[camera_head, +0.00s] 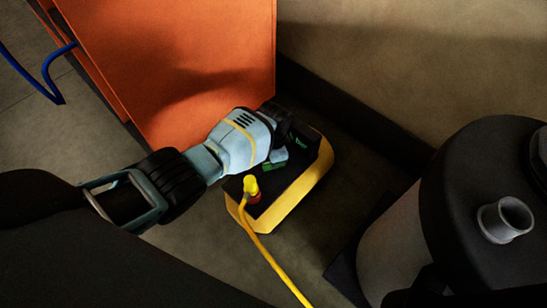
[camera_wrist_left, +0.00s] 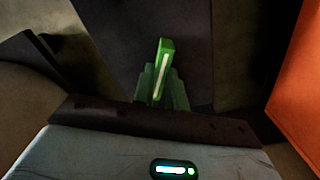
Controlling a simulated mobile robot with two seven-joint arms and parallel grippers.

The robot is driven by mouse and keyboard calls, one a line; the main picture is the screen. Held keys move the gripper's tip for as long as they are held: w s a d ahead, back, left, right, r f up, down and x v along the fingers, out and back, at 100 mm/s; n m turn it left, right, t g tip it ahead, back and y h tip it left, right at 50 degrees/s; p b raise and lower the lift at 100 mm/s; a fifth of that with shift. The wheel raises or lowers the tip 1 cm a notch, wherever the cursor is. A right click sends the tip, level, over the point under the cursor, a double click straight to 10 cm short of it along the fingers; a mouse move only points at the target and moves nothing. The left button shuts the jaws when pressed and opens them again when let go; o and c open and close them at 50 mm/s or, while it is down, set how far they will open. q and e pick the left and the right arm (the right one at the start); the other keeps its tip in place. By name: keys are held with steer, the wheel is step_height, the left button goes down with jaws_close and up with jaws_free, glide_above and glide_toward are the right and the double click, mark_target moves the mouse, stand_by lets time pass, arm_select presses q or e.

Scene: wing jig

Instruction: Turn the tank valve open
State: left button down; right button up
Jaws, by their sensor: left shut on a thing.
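A low unit with a black top and yellow sides (camera_head: 297,200) sits on the floor in the middle of the head view; it appears to be the tank. My left gripper (camera_head: 284,152) reaches over its far part from the left. The gripper is shut on this handle. In the head view, my wrist and fingers hide most of the handle and the valve body. My right gripper is not in view.
A yellow hose (camera_head: 268,255) runs from a yellow and red fitting (camera_head: 252,190) on the unit toward the front. An orange panel (camera_head: 180,60) stands behind at left. A large dark-topped drum (camera_head: 470,200) with a grey spout stands at right. Bare floor lies between.

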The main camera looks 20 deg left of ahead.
arm_select(q)
steer(key=n, duration=0.4)
steer(key=shift+n, duration=0.8)
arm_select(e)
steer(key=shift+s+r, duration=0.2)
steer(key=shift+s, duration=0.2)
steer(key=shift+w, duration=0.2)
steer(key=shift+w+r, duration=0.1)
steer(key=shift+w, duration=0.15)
arm_select(q)
steer(key=c, duration=1.4)
jaws_free()
steer(key=shift+c, duration=0.2)
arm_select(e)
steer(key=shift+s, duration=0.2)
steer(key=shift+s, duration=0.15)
